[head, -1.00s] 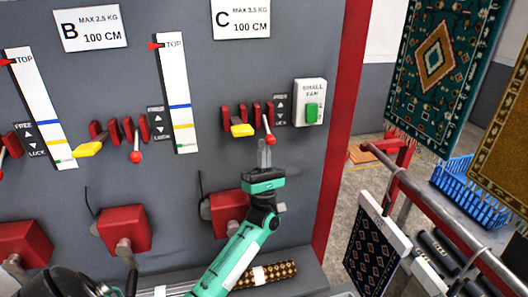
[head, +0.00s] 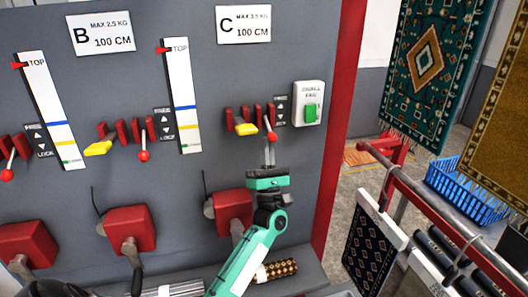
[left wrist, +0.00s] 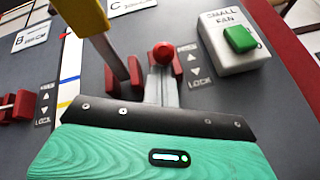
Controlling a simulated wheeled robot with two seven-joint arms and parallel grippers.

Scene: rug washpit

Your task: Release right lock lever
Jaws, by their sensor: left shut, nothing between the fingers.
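The right lock lever (head: 271,136) has a red ball on a short stem. It hangs between red brackets under sign C, left of a FREE/LOCK label (head: 281,109). Its ball points down, toward LOCK. My left gripper (head: 269,148) is shut and empty, fingertips up, just below the ball. In the left wrist view, the ball (left wrist: 163,53) shows right at the tips of the left gripper (left wrist: 161,85); I cannot tell if they touch. The stem is mostly hidden there. A yellow handle (head: 245,129) is close on the left. My right gripper is not in view.
A small fan switch (head: 307,103) with a green button is just right of the lever. Similar red-ball levers (head: 143,155) are farther left. A red box (head: 234,207) is below. Rugs (head: 428,65) and a rail (head: 440,212) stand at right.

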